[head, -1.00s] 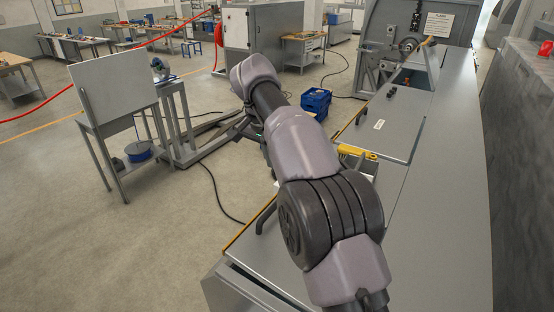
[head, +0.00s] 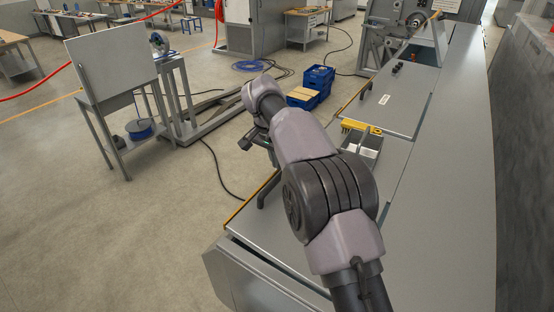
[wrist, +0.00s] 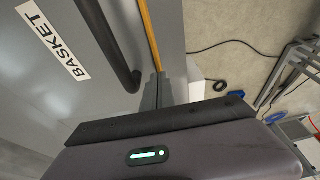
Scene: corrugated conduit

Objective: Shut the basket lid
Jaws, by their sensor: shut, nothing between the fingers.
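The basket lid (wrist: 60,100) is a grey panel with a white BASKET label (wrist: 57,42), a black bar handle (wrist: 112,48) and an orange edge strip in the wrist view. In the head view, the near grey panel (head: 320,235) with a black handle (head: 267,190) on its left side looks like this lid. My arm covers part of it. I cannot tell whether the lid lies fully flush. My gripper (wrist: 155,92) is shut and empty, close to the handle's lower end in the wrist view. It shows small and partly hidden in the head view (head: 250,141).
A grey tray with a yellow-topped part (head: 361,127) sits on the bench beyond my arm. A second panel (head: 400,108) with a white label lies farther back. Blue crates (head: 312,86) stand on the floor left of the bench.

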